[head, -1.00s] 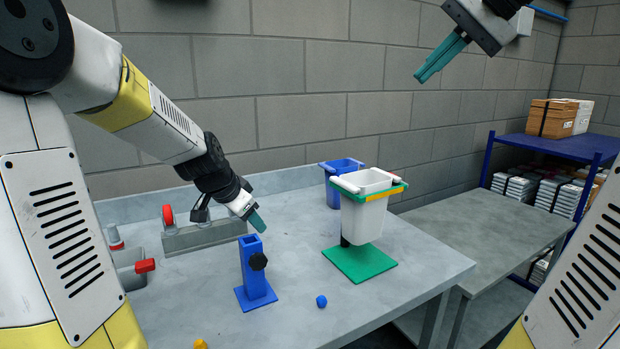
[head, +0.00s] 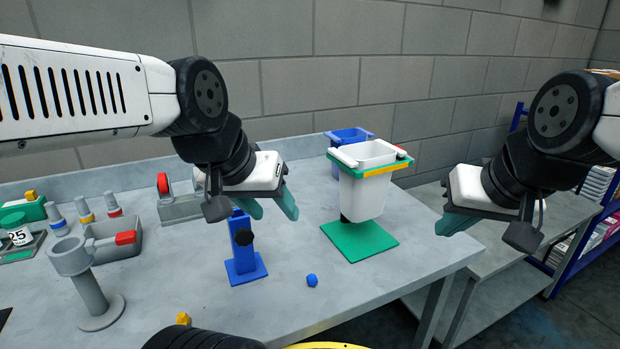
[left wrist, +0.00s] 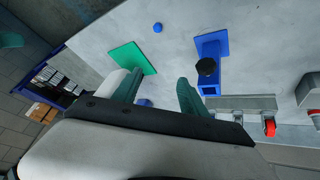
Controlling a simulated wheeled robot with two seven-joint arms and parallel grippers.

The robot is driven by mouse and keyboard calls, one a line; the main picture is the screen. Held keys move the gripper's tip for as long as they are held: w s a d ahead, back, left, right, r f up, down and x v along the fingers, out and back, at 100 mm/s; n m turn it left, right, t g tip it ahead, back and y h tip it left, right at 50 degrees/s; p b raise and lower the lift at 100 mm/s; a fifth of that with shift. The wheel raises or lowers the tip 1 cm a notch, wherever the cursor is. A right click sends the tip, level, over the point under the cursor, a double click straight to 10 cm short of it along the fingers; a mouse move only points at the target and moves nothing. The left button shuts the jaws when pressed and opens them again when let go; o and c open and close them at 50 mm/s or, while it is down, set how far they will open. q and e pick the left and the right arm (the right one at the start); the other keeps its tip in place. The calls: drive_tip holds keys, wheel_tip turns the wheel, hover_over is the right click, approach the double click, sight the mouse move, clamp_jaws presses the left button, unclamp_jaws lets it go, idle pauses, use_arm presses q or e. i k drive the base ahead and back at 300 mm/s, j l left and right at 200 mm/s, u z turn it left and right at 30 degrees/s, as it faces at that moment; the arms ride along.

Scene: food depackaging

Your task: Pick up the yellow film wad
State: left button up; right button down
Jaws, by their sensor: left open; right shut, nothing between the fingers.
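A small yellow film wad (head: 183,319) lies near the table's front edge, just beyond a dark round part of mine at the bottom of the head view. It does not show in the left wrist view. My left gripper (head: 270,206) is open and empty, above the table behind the blue stand and well beyond the wad. Its two teal fingers stand apart in the left wrist view (left wrist: 158,90). My right gripper (head: 457,221) is shut and empty, at the right end of the table, far from the wad.
A blue stand (head: 243,255) with a black knob stands mid-table, with a blue wad (head: 312,280) beside it. A white bin (head: 362,195) stands over a green plate (head: 370,243). A grey holder (head: 92,290) and grey tray (head: 105,246) are at left.

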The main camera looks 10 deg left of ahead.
sight(182, 318)
drive_tip(key=k+u, duration=0.1)
drive_tip(key=u, duration=1.5)
drive_tip(key=k+j, duration=0.55)
drive_tip(key=j, duration=0.2)
drive_tip(key=k+u, duration=0.05)
